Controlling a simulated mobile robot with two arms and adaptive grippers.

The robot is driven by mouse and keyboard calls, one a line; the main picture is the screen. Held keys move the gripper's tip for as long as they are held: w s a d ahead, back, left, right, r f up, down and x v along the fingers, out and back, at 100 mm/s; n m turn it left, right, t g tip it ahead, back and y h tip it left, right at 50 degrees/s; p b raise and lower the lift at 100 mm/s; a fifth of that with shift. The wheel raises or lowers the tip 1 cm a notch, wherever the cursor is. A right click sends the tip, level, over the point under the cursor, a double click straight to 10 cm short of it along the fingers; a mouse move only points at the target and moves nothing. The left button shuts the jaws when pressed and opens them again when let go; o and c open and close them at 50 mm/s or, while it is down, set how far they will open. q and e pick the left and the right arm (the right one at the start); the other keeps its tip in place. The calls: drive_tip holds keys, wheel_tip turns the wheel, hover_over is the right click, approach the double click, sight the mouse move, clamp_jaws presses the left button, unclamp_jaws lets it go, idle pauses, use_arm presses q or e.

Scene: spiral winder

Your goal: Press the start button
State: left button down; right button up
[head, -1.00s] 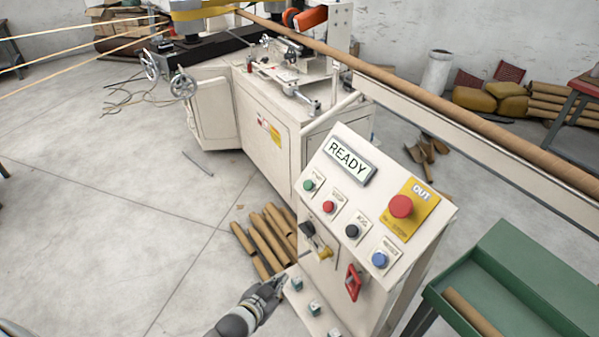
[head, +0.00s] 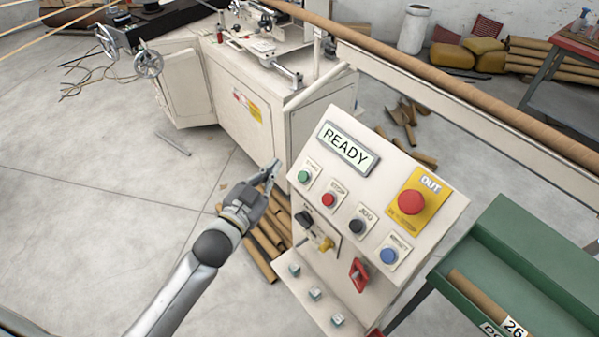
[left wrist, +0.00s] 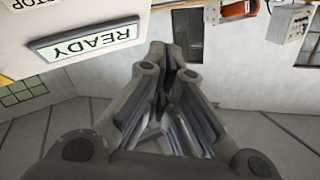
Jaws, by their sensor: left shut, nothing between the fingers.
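The green start button (head: 304,176) is at the upper left of the sloped control panel (head: 395,190), left of the red stop button (head: 328,200). The display (head: 348,146) above them reads READY; it also shows upside down in the left wrist view (left wrist: 85,41). My left gripper (head: 275,166) is shut and empty, with its tips just left of the panel's left edge and apart from the start button. In the left wrist view the gripper fingers (left wrist: 172,65) come together at the tips. The start button is not visible there. My right gripper is not in view.
A large red emergency button (head: 411,202), a black jog button (head: 357,227) and a blue reset button (head: 389,256) share the panel. Cardboard tubes (head: 262,250) lie on the floor below my left gripper. A green tray (head: 520,240) stands at right.

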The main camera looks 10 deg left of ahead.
sight(303, 176)
use_arm(q)
drive_tip(key=w+d+f+b, duration=0.4)
drive_tip(key=w+f+b, duration=0.1)
drive_tip(key=b, duration=0.1)
drive_tip(key=shift+w+f+b, duration=0.15)
drive_tip(key=shift+f+b, duration=0.25)
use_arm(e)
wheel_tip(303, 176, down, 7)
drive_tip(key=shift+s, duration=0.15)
use_arm(q)
drive_tip(key=shift+d, duration=0.1)
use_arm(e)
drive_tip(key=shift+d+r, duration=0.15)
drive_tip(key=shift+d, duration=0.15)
use_arm(q)
drive_tip(key=shift+w, duration=0.1)
idle(0.6)
drive_tip(key=shift+w+d+f, duration=0.2)
drive_tip(key=shift+f, duration=0.05)
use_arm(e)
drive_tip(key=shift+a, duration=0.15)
